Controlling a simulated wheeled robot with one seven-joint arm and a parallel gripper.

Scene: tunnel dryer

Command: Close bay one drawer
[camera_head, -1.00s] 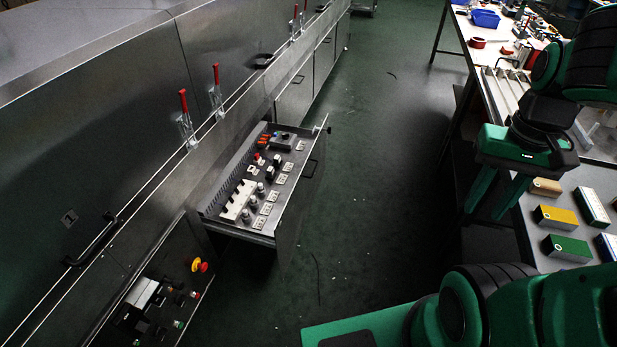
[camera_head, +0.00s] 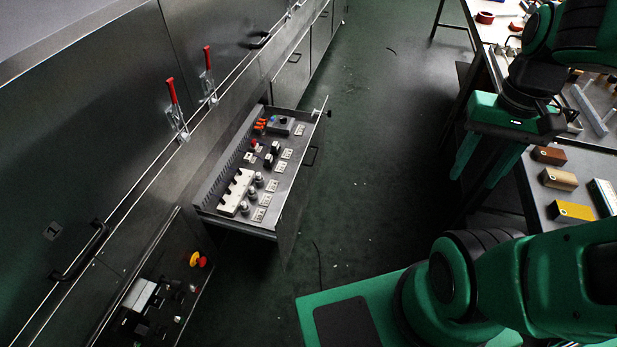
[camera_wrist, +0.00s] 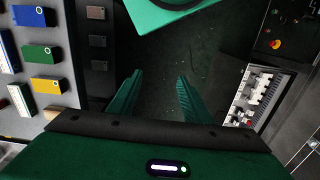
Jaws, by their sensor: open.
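The drawer (camera_head: 235,222) stands pulled out from the steel cabinet on the left. Inside it sit switches, small modules and labelled parts. The drawer also shows at the right of the wrist view (camera_wrist: 284,112). My gripper (camera_head: 480,165) is at the right, beside the workbench and across the aisle from the drawer, touching neither the drawer nor its handle. In the wrist view its two green fingers (camera_wrist: 157,92) are apart, with only floor between them.
The workbench (camera_head: 536,190) on the right carries coloured blocks, including a yellow one (camera_head: 573,211). A control panel with a red emergency button (camera_head: 196,259) is below left of the drawer. Red-handled clamps (camera_head: 172,92) line the cabinet. The green floor (camera_head: 365,170) between is clear.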

